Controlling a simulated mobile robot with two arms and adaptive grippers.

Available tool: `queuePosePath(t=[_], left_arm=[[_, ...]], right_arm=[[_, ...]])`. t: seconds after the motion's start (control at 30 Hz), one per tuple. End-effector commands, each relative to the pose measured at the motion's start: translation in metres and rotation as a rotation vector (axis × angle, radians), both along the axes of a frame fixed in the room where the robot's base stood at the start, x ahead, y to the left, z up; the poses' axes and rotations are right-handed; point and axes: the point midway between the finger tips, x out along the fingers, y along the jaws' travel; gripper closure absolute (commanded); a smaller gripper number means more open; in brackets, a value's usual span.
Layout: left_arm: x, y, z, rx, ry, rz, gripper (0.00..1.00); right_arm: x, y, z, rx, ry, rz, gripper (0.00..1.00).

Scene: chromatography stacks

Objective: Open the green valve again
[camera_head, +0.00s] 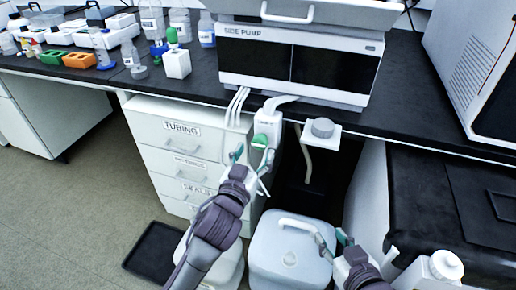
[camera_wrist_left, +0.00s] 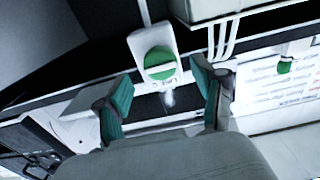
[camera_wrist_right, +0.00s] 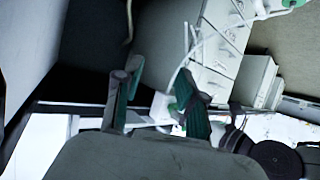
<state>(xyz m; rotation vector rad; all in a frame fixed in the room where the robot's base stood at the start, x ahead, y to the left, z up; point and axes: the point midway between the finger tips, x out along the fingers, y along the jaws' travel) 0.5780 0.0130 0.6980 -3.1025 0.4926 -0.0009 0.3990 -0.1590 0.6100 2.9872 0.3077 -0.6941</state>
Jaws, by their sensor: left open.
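The green valve (camera_head: 260,141) is a round green knob on a white housing under the front edge of the bench. In the left wrist view the valve (camera_wrist_left: 160,65) faces me, with a raised bar across it. My left gripper (camera_head: 252,160) is just below and in front of the valve. Its fingers (camera_wrist_left: 162,88) are apart with nothing between them, and the knob lies beyond the tips. My right gripper (camera_head: 334,240) is low, by the end of a white tube at the pale container. Its fingers (camera_wrist_right: 156,92) are apart; a white part shows between or behind them.
The side pump (camera_head: 300,62) sits on the black bench above the valve. White tubes (camera_head: 237,105) hang left of the valve. A labelled drawer unit (camera_head: 182,130) stands left. The pale container (camera_head: 290,262) stands on the floor below. A small shelf with a grey cap (camera_head: 321,128) is right.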

Motion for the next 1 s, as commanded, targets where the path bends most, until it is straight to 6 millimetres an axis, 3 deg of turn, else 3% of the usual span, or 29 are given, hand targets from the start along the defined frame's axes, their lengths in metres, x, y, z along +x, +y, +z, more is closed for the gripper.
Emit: queuePosePath(t=[0.2,0.57,0.93,1.0], left_arm=[[0.025,-0.008,-0.001,0.001,0.000,0.000,0.31],[0.030,-0.010,0.000,-0.001,0.001,0.000,0.31],[0.030,-0.010,0.000,0.000,0.001,0.000,0.90],[0.030,-0.010,0.000,-0.001,0.001,0.000,0.92]], right_arm=[[0.013,0.006,0.020,0.031,-0.131,0.009,0.60],[0.015,0.008,0.026,0.039,-0.163,0.011,0.60],[0.015,0.008,0.026,0.038,-0.161,0.010,0.60],[0.015,0.008,0.026,0.038,-0.161,0.010,0.60]])
